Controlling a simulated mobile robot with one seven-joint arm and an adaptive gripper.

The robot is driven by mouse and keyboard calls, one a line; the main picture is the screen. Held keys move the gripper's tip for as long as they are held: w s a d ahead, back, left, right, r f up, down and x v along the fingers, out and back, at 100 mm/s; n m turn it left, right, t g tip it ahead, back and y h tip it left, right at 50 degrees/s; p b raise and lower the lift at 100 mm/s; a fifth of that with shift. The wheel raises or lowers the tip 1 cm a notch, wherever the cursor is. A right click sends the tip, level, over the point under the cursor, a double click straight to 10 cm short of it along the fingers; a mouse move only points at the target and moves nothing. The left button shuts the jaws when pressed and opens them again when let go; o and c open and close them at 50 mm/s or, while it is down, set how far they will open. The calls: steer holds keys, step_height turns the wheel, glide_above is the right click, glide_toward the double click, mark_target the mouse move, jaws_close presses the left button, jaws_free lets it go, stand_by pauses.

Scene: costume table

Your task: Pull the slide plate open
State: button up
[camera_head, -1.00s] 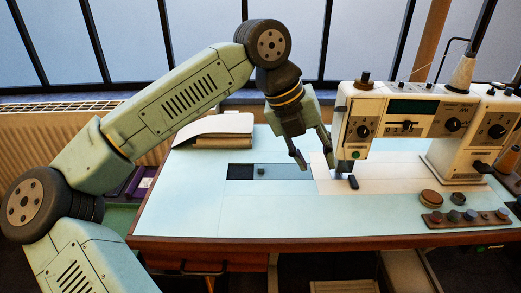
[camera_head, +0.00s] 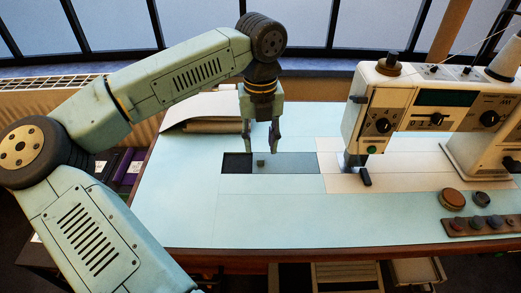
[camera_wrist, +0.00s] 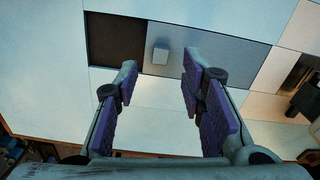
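The slide plate (camera_head: 292,163) is a grey-blue panel set flush in the pale blue table, left of the sewing machine. A small dark knob (camera_head: 261,163) stands up near its left end. A dark opening (camera_head: 237,163) shows at the left of the plate. In the wrist view the plate (camera_wrist: 222,50), the knob (camera_wrist: 160,54) and the opening (camera_wrist: 117,40) lie beyond the fingertips. My gripper (camera_head: 261,147) is open and empty above the plate's far side, its fingers pointing down. In the wrist view my gripper (camera_wrist: 160,75) has its purple-padded fingers apart, with the knob ahead of the gap.
The sewing machine (camera_head: 430,108) stands to the right, its needle area close to the plate. A folded cloth stack (camera_head: 212,112) lies at the back left. Round tins (camera_head: 453,199) and a spool rack (camera_head: 484,224) sit at the front right. The front tabletop is clear.

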mark_target(261, 157)
steer(key=shift+f, duration=2.3)
jaws_close()
